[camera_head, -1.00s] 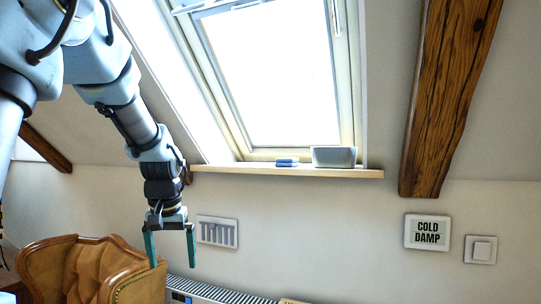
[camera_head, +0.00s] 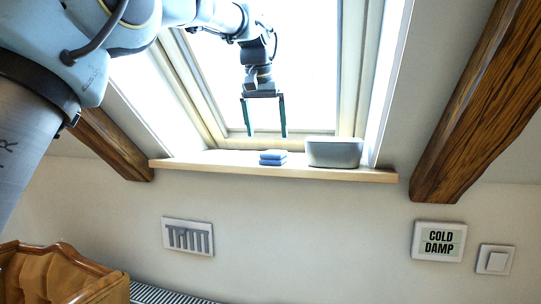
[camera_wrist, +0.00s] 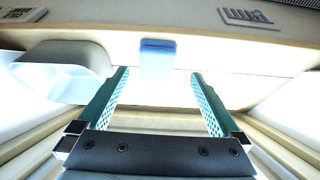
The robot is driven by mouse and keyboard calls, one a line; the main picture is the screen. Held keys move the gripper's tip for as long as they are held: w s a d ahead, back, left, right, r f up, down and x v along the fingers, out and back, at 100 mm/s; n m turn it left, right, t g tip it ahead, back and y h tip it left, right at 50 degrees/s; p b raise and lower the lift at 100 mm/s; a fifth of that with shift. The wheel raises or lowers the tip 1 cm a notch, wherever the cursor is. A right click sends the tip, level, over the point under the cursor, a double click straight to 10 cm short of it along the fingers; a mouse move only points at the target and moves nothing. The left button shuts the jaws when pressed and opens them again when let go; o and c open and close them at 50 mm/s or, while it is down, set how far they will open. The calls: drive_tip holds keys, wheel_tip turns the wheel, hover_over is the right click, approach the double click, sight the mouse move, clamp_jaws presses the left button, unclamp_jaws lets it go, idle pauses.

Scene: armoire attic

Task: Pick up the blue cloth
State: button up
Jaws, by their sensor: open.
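The blue cloth (camera_head: 273,157) is a small folded stack lying on the wooden window sill (camera_head: 215,166), just left of a grey bin. In the wrist view the cloth (camera_wrist: 157,62) lies ahead, between the lines of the two fingers and beyond their tips. My gripper (camera_head: 265,135) is open and empty, with its teal fingers pointing down. In the head view it shows above the cloth, in front of the bright window. In the wrist view my gripper (camera_wrist: 160,76) has nothing between its fingers.
The grey bin (camera_head: 334,153) stands close to the right of the cloth; it also shows in the wrist view (camera_wrist: 65,55). A wooden beam (camera_head: 475,105) slopes at the right. The sill left of the cloth is clear.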

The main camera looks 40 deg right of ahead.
sight(272, 153)
drive_tip(key=p+x, duration=0.1)
drive_tip(key=x, duration=0.1)
drive_tip(key=p+x, duration=0.1)
drive_tip(key=x, duration=0.2)
drive_tip(key=p+x, duration=0.1)
drive_tip(key=x, duration=0.1)
drive_tip(key=shift+d+f, duration=0.1)
drive_tip(key=shift+d, duration=0.25)
drive_tip(key=c, duration=1.2)
